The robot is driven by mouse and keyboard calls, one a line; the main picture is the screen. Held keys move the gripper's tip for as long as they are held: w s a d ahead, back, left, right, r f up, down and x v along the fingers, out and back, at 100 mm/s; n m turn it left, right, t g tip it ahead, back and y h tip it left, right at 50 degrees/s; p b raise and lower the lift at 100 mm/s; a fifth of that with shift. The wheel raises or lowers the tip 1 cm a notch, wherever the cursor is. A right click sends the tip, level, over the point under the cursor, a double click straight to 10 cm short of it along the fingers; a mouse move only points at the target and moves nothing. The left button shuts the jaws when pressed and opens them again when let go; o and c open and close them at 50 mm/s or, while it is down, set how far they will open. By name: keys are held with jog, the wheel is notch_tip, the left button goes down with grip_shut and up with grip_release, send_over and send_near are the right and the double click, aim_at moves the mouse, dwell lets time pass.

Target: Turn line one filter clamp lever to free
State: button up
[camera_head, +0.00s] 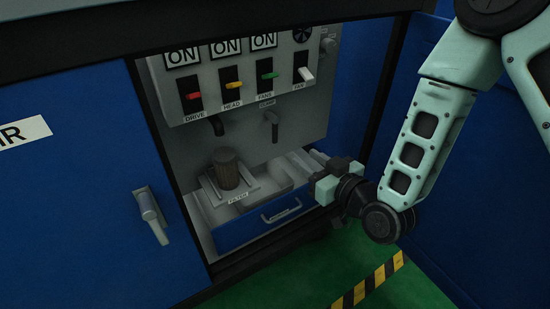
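A brown cylindrical filter (226,168) stands upright on a pale base with a FILTER label (238,197), inside the open cabinet. Above it, a grey lever (272,127) hangs down from the back panel under a small label that is too blurred to read surely. I cannot tell for sure which of these is the clamp lever. My gripper (321,180) is at the right side of the cabinet opening, right of the filter and apart from both levers. Its fingers are too small and foreshortened to show their opening.
A switch panel (240,60) with red, yellow, green and white switches and ON signs overhangs the bay. A blue drawer front (250,228) with a grey handle (282,210) lies below the filter. A blue door (85,190) with a handle (151,213) closes the left side.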

aim_at(276, 135)
jog(key=shift+m+t, duration=0.3)
jog(key=shift+t, duration=0.5)
jog(key=f+b+x, duration=0.1)
jog(key=b+x, duration=0.1)
jog(key=x, duration=0.3)
jog(key=f+b+x, duration=0.1)
jog(key=b+x, duration=0.2)
jog(key=x, duration=0.3)
jog(key=d+f+b+x, duration=0.1)
jog(key=b+x, duration=0.2)
jog(key=x, duration=0.3)
jog(key=shift+w+f, duration=0.2)
jog(key=shift+w, duration=0.1)
grip_shut()
